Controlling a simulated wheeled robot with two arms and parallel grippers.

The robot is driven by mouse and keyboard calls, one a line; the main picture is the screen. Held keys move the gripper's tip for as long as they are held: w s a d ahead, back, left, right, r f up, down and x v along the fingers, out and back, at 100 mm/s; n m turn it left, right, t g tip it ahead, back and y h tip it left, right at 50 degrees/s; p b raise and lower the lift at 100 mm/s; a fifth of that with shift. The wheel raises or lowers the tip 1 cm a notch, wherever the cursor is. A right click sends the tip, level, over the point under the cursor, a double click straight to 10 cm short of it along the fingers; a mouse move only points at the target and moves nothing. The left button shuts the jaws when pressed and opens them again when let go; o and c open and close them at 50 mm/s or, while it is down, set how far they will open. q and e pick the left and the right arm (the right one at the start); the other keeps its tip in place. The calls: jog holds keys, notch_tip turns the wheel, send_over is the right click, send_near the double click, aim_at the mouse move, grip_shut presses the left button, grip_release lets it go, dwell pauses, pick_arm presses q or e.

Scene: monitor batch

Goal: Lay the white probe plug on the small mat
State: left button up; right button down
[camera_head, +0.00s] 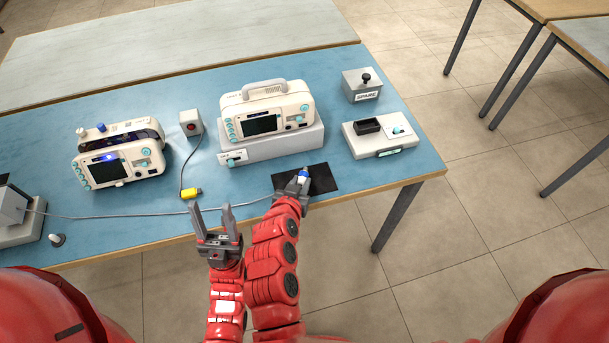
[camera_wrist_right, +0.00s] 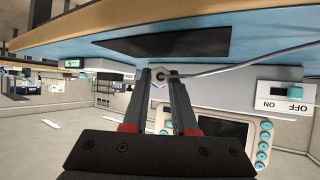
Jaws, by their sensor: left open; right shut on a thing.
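The small mat is a black rectangle (camera_head: 322,180) near the front edge of the blue table, right of centre. It also shows dark in the right wrist view (camera_wrist_right: 165,42). My right gripper (camera_head: 302,182) is over the mat's left part, shut on the white probe plug (camera_wrist_right: 158,77). A grey cable runs from the plug. In the head view the plug shows only as a small white and blue patch at the fingertips. I cannot tell whether it touches the mat.
Behind the mat a cream monitor (camera_head: 266,112) stands on a grey base. A tray unit (camera_head: 381,135) and a "SPARE" box (camera_head: 361,86) stand right. Another monitor (camera_head: 119,155), a yellow plug (camera_head: 191,193) and a grey knob (camera_head: 57,239) are left. The cable (camera_head: 120,217) crosses the table's front.

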jog(key=shift+f, duration=0.2)
jog(key=shift+f+b, duration=0.8)
jog(key=shift+b, duration=0.05)
jog(key=c, duration=0.6)
grip_release()
jog(key=shift+s+a+r, duration=0.2)
jog(key=shift+s, duration=0.2)
jog(key=b+v, duration=0.1)
jog(key=v, duration=1.5)
jog(key=shift+s+d, duration=0.15)
jog(key=shift+s, duration=0.15)
